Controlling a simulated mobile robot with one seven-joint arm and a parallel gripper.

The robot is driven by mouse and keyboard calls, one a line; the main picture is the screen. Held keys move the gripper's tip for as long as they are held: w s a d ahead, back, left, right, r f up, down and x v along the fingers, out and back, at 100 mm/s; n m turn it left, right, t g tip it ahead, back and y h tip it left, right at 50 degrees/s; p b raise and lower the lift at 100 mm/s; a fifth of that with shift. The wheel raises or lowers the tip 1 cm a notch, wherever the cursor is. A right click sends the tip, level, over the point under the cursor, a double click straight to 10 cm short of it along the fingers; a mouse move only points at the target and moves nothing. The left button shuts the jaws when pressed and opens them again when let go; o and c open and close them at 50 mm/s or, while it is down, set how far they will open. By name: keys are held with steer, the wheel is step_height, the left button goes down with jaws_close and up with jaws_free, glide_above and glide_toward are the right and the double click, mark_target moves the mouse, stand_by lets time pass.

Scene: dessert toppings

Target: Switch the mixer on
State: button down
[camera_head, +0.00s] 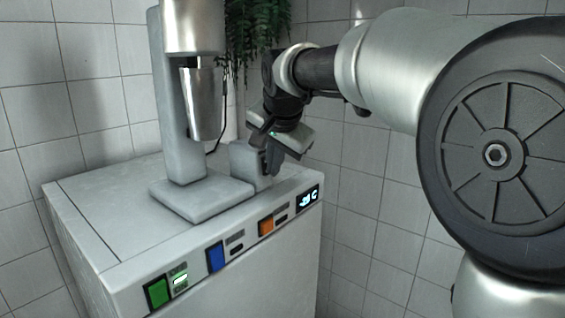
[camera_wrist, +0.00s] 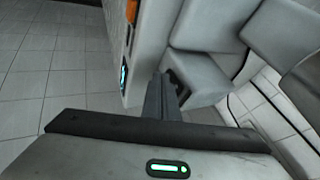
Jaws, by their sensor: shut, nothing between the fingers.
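The mixer stands on top of a white cabinet in the head view, with a grey base (camera_head: 200,197), an upright column and a silver cup (camera_head: 203,98) under its motor head. A small grey box (camera_head: 246,160) stands at the right of the base. In the wrist view this box (camera_wrist: 205,82) shows a dark switch-like part (camera_wrist: 174,78) on its near face. My gripper (camera_head: 270,163) is shut and empty, pointing down at the right side of the box. In the wrist view its fingertips (camera_wrist: 161,78) are close beside the dark part; I cannot tell whether they touch it. The switch position is unclear.
A hanging plant (camera_head: 258,35) is behind my wrist. Tiled walls close off the back and right. The cabinet top's left side is clear.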

steer(key=shift+w+a+f, duration=0.15)
steer(key=shift+a, duration=0.1)
stand_by(0.4)
steer(key=shift+r+p, duration=0.6)
steer(key=shift+r, duration=0.35)
